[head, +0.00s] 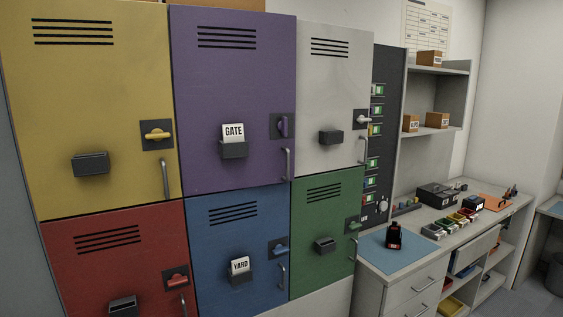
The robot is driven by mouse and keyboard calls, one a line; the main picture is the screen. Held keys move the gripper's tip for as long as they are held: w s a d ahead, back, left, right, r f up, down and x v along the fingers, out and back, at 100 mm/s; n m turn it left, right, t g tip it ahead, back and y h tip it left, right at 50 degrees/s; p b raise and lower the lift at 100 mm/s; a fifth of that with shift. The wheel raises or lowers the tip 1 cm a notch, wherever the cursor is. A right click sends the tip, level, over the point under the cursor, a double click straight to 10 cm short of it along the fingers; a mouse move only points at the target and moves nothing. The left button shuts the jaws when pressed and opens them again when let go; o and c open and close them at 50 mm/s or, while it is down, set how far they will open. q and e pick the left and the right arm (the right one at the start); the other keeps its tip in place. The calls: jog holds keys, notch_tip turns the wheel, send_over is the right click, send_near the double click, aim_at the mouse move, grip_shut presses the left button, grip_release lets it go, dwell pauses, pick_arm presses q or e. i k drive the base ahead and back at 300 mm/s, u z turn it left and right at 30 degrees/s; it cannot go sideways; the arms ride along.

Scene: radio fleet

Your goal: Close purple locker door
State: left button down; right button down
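The purple locker door (205,110) is in the upper row, between the yellow and white doors. It looks about flush with its neighbours; I cannot tell whether a small gap stands at its right edge. It has dark vent slots, a card reading GATE (233,131) in a dark holder, and a grey pull handle (287,165) at lower right. Its purple latch knob (284,126) stands upright, while the latches on the other doors lie sideways. Neither of my grippers is in view.
Yellow (85,110), white (325,90), red (120,270), blue (215,215) and green (330,210) doors surround it and look shut. To the right, a desk (400,265) holds a dark handheld device (394,237) on a blue mat. Shelves above hold small boxes.

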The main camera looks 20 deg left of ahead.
aim_at(230, 66)
jog(key=u, duration=0.95)
jog(key=i, duration=0.15)
jog(key=u, duration=0.05)
